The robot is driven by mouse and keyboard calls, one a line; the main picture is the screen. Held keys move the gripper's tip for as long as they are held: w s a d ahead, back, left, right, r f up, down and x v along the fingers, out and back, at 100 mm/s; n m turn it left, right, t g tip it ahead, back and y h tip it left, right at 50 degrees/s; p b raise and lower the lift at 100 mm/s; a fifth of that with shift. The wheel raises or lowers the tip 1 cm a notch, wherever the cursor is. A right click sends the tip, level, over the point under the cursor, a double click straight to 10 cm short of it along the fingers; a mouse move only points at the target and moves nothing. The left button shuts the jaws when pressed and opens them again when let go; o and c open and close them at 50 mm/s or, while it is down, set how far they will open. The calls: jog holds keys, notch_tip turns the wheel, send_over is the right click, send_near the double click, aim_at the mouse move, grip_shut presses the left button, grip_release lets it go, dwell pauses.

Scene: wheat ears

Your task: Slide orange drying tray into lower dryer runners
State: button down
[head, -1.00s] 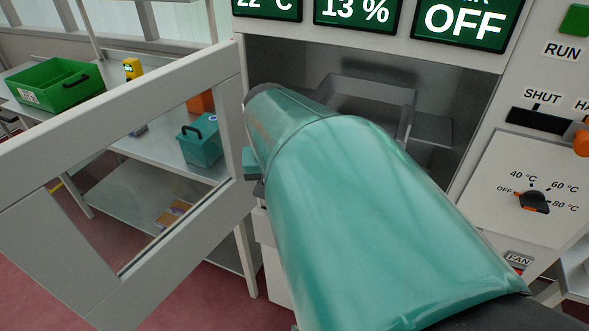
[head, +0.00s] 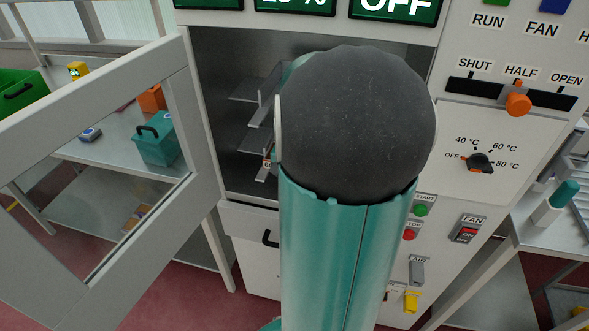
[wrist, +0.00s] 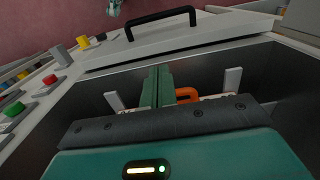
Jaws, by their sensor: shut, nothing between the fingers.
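The dryer's open chamber (head: 235,60) is in the middle of the head view. Grey runners or shelf brackets (head: 258,90) show on its left side, upper and lower. My arm covers the rest of the chamber, and my gripper is hidden there. In the wrist view, my gripper (wrist: 158,87) is shut and empty, its teal fingers together in front of the dark interior. An orange curved piece (wrist: 187,93) shows just right of the fingers; it may be part of the orange tray, but most of it is hidden. I cannot tell whether they touch.
The open dryer door (head: 100,100) stands at the left. A drawer with a black handle (wrist: 160,18) is below the chamber. Controls (head: 480,160) fill the right panel. A bench behind the door holds a teal box (head: 155,140) and an orange box (head: 152,98).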

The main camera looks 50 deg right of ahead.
jog(key=shift+w+d+f, duration=0.3)
jog(key=shift+d+f, duration=0.3)
jog(key=shift+w+d+f, duration=0.25)
jog(key=shift+d+f, duration=0.35)
jog(key=shift+d, duration=0.05)
jog(key=shift+w+d+f, duration=0.3)
jog(key=shift+d+f, duration=0.3)
jog(key=shift+w+d, duration=0.3)
jog(key=shift+d, duration=0.3)
jog(key=shift+w+d, duration=0.25)
jog(key=shift+d, duration=0.3)
jog(key=shift+d+r, duration=0.1)
jog(key=shift+d, duration=0.1)
